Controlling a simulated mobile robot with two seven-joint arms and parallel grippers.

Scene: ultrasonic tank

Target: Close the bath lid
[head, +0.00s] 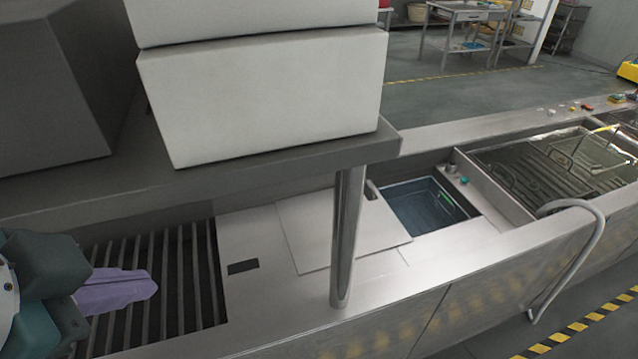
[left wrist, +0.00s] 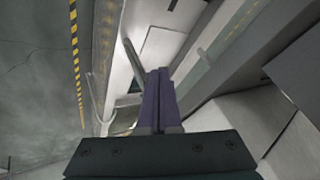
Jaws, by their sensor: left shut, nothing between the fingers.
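The bath (head: 432,207) is a blue-lined rectangular basin sunk in the steel counter, and its opening shows uncovered in the head view. A flat, pale steel panel (head: 300,232), which looks like the bath lid, lies on the counter just left of the opening. A steel post stands in front of part of it. My left gripper (head: 145,286) is at the lower left of the head view, over a slatted grate and well left of the panel. Its purple fingers (left wrist: 160,100) are shut together and empty in the left wrist view. My right gripper is not in view.
The vertical post (head: 347,240) stands between my left gripper and the bath. It carries a shelf (head: 290,160) with white boxes (head: 265,90) above the counter. A larger tank (head: 550,165) and a curved pale hose or rail (head: 590,235) are at the right.

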